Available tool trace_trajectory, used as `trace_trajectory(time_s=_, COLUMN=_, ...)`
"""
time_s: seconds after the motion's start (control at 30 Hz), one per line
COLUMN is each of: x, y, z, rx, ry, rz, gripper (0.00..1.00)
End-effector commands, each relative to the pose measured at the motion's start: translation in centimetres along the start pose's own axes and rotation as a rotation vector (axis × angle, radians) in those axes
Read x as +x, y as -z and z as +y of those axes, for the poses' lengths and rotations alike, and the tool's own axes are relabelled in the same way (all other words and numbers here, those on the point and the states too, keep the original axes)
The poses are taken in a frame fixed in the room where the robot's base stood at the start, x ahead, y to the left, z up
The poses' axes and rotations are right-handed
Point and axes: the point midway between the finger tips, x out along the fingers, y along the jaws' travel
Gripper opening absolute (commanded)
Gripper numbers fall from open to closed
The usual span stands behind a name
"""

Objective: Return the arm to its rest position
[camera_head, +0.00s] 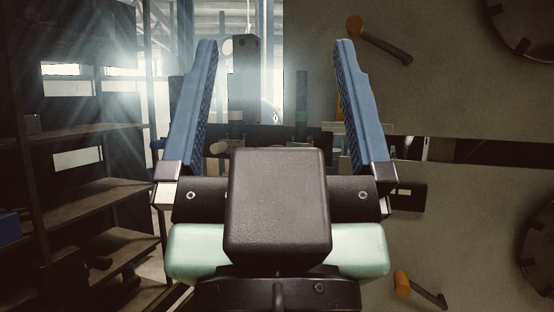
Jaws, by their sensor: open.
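My gripper (277,105) fills the middle of the view, close to the camera. Its two blue ridged fingers stand upright and wide apart, and nothing shows held between them. A black block and pale green side parts of my gripper sit below the fingers. They hide much of what lies behind. The rest position itself is not marked by anything that I can see.
A dark shelf unit (95,187) stands at the left, with a blue box (9,228) at its edge. Bright light comes through behind.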

Motion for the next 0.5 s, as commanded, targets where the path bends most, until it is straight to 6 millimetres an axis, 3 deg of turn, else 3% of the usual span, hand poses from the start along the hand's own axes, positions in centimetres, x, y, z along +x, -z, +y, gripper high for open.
trace_trajectory(time_s=0.03, x=-1.4, y=-1.4, z=0.0, rx=-0.001, ry=-0.001, rz=-0.001, gripper=0.98)
trace_trajectory(time_s=0.5, x=-11.2, y=-10.7, z=0.1, rx=-0.011, ry=-0.007, rz=-0.005, gripper=0.98)
